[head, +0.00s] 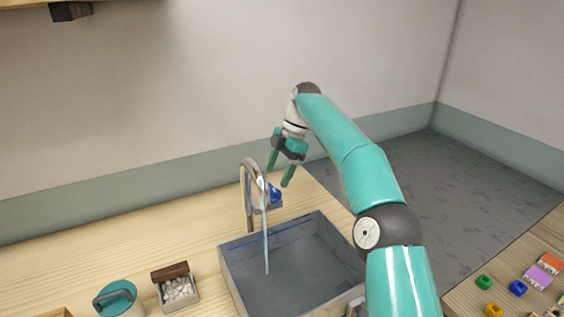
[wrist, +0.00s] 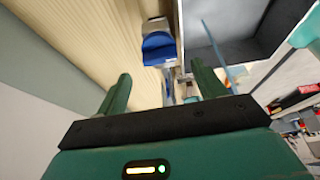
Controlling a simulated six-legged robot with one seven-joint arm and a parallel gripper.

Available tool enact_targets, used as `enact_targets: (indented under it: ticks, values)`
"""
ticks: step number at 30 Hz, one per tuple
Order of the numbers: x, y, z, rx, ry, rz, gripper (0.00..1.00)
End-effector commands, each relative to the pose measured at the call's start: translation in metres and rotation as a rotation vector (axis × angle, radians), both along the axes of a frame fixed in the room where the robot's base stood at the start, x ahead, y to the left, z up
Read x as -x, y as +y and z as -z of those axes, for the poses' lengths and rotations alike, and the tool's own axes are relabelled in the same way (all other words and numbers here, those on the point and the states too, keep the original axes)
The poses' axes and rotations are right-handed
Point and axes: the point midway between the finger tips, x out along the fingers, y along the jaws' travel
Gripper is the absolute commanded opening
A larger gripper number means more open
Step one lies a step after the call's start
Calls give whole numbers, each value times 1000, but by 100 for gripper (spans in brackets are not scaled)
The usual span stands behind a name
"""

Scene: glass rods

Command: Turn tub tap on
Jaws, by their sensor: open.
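The tub tap (head: 248,200) is a metal gooseneck standing at the back left edge of the grey tub (head: 228,262). A thin pale-blue stream (head: 266,245) runs from its spout down into the tub; part of it also shows in the wrist view (wrist: 213,42). The blue tap handle (head: 275,195) sits just right of the gooseneck, and in the wrist view it is a blue block (wrist: 159,48) ahead of my fingers. My gripper (head: 279,175) is open and empty, pointing down above and behind the handle, apparently apart from it. The tub also shows in the wrist view (wrist: 240,25).
A small box of white pebbles (head: 180,292) and a teal-lidded pot (head: 118,300) stand left of the tub. Coloured blocks (head: 517,288) lie on a separate table at right. The wooden counter (head: 130,250) behind them is clear.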

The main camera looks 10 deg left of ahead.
Motion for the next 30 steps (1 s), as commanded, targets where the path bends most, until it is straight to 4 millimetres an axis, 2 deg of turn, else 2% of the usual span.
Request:
enact_targets:
  ticks: [2, 10, 26, 30]
  values:
    - [-3, -3, -9, -2, -2, 1, 70]
    - [-7, -7, -24, -2, 0, -1, 70]
    - [-7, -10, -31, 0, 0, 0, 70]
    - [-4, -9, -40, 15, -10, 21, 70]
